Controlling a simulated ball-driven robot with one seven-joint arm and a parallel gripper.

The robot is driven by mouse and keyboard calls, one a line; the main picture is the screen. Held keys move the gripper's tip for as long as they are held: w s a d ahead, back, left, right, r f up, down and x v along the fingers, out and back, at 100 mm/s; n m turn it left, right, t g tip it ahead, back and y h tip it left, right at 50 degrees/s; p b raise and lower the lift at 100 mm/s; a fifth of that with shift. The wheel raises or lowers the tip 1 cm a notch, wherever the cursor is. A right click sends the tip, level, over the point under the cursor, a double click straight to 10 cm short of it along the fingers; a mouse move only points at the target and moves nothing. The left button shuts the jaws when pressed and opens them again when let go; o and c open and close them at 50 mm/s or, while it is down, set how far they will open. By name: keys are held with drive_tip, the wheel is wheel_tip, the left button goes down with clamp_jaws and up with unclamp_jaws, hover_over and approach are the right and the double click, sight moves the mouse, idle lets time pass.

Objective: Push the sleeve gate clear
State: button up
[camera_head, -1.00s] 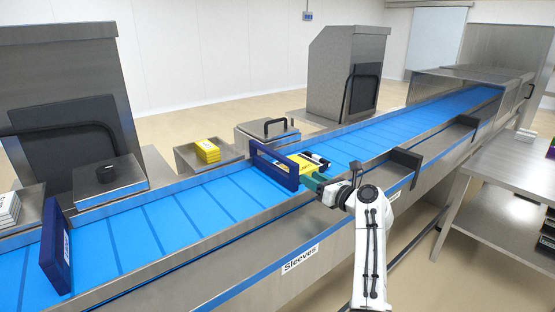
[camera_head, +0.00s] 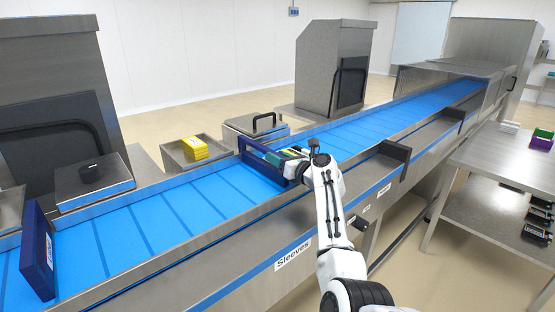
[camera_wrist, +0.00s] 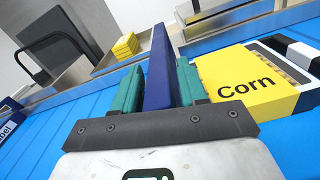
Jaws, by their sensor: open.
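The sleeve gate (camera_head: 246,158) is a dark blue bar standing across the blue belt above the "Sleeves" label (camera_head: 293,254). It also shows in the wrist view (camera_wrist: 158,70), upright between my two green fingers. My gripper (camera_wrist: 160,75) is open, with one finger on each side of the gate; whether either finger touches it I cannot tell. In the head view my gripper (camera_head: 280,158) hides part of the gate.
A second dark blue gate (camera_head: 37,250) stands across the belt at the left. Steel rails edge the belt (camera_head: 150,225). Yellow packs (camera_head: 195,148) sit in a steel bin behind it. A steel table (camera_head: 500,165) stands at the right. The belt between the gates is clear.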

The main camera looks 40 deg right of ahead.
drive_tip(key=shift+w, duration=0.25)
drive_tip(key=shift+c, duration=0.2)
clamp_jaws()
drive_tip(key=shift+a, duration=0.1)
